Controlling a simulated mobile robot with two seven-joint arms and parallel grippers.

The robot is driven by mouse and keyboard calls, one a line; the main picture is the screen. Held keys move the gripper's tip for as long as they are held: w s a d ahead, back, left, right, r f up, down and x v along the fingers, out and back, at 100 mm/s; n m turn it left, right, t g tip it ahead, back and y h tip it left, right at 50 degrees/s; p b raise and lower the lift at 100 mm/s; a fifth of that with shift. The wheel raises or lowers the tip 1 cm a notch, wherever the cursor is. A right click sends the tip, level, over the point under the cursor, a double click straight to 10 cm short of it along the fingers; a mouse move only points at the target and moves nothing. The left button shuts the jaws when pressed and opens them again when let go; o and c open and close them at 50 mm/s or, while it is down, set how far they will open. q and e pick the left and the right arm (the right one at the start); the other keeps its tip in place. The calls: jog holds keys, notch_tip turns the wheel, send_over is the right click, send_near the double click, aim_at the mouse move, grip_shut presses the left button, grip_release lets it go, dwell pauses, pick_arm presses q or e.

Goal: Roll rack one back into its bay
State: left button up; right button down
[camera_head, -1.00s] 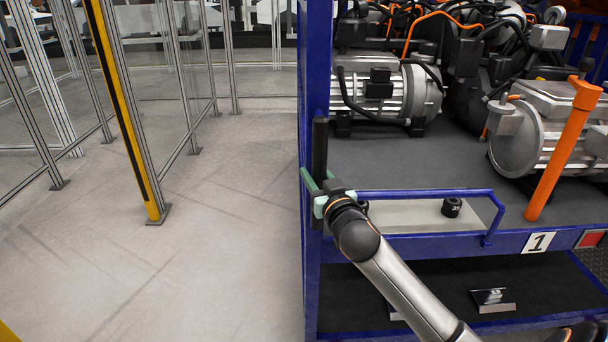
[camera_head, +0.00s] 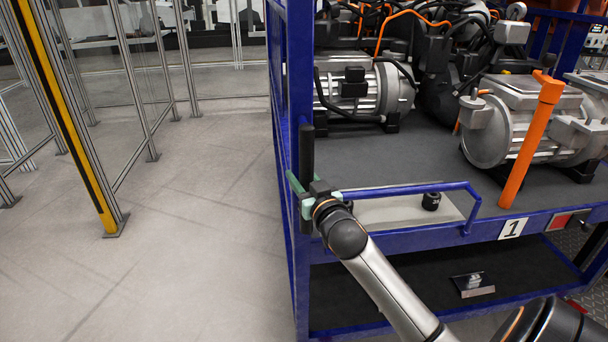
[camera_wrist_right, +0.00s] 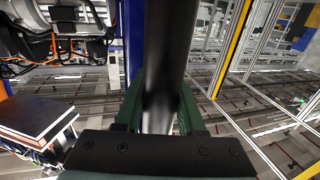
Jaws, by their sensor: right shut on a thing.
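Rack one is a blue-framed cart (camera_head: 390,242) with a "1" label (camera_head: 513,228) on its front edge, filling the right half of the head view. It carries drive units (camera_head: 525,120) on its dark upper shelf. A black vertical handle (camera_head: 306,150) is on its left front post. My right gripper (camera_head: 304,190) is shut on this handle. In the right wrist view the green fingers (camera_wrist_right: 160,110) sit on both sides of the black handle (camera_wrist_right: 168,50). The bay cannot be told for sure. My left gripper is not in view.
A yellow and black post (camera_head: 65,120) and clear fence panels (camera_head: 150,60) stand at the left. The grey floor (camera_head: 190,220) between fence and rack is clear. An orange upright bar (camera_head: 530,140) stands at the rack's front. A lower shelf (camera_head: 400,290) holds a small metal piece.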

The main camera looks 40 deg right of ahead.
jog(key=shift+d+f, duration=0.1)
jog(key=shift+d, duration=0.1)
dwell(0.3)
jog(key=c, duration=0.9)
grip_release()
jog(key=shift+c, duration=0.2)
jog(key=o, duration=0.4)
jog(key=shift+s+d, duration=0.25)
jog(key=shift+s, duration=0.1)
jog(key=shift+o, duration=0.2)
jog(key=shift+a, duration=0.1)
jog(key=shift+s+a, duration=0.2)
jog(key=shift+s, duration=0.2)
jog(key=b+v, duration=0.1)
jog(key=v, duration=1)
jog(key=shift+s, duration=0.25)
